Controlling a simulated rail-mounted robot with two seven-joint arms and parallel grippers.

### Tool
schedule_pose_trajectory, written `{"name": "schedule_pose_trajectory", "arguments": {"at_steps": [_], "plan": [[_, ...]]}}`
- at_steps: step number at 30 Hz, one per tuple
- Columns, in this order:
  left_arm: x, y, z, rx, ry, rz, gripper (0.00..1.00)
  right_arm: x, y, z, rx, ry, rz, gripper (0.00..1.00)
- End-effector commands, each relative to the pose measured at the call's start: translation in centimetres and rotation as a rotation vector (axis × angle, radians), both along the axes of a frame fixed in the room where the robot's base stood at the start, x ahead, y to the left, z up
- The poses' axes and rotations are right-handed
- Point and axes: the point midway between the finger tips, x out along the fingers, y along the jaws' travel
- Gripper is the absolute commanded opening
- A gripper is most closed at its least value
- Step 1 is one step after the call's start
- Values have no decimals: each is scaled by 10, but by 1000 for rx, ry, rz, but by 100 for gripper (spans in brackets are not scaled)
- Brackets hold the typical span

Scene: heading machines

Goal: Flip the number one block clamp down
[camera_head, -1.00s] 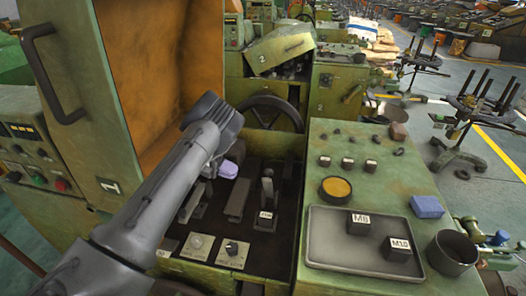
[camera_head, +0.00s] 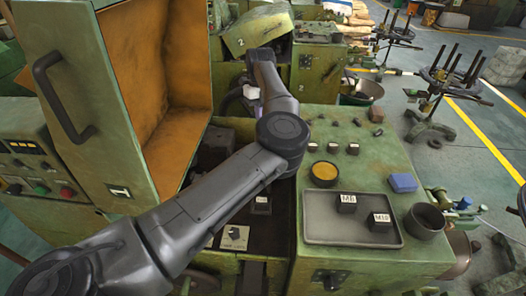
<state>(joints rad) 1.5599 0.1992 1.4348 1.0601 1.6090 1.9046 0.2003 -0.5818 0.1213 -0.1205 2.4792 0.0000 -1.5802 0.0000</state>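My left arm comes in from the lower left, crosses in front of the number one machine's open recess and bends up at its elbow. Its far end is by the handwheel, where a pale part (camera_head: 250,92) shows; I cannot make out the fingers of my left gripper or whether they are open. The recess of machine one is mostly hidden behind my arm. A dark labelled block (camera_head: 262,204) shows just below the arm. The block clamp cannot be made out clearly. My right gripper is not in view.
The open orange-lined cover (camera_head: 160,75) stands at the left, with a label (camera_head: 119,191) below it. On the green top at the right are a grey tray (camera_head: 322,228) with M8 and M10 blocks, a blue block (camera_head: 403,182), a dark cup (camera_head: 424,221) and an orange-filled round tin (camera_head: 324,173).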

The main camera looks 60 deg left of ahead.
Motion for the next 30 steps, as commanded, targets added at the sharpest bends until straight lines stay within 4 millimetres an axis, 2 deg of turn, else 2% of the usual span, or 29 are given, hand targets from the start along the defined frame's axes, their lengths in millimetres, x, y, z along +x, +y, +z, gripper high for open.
{"name": "schedule_pose_trajectory", "arguments": {"at_steps": [3, 9, 15, 23, 30], "plan": [[3, 1, -1, 41, 54, 279, 0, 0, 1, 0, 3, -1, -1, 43], [3, 3, -1, 96, 126, 696, 0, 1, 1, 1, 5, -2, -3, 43], [3, 4, -1, 124, 170, 952, 0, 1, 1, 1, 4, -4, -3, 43], [2, 3, -10, 133, 191, 1057, 0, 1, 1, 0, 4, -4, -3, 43], [-2, -4, -49, 135, 193, 1058, 0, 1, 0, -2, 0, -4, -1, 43]]}}
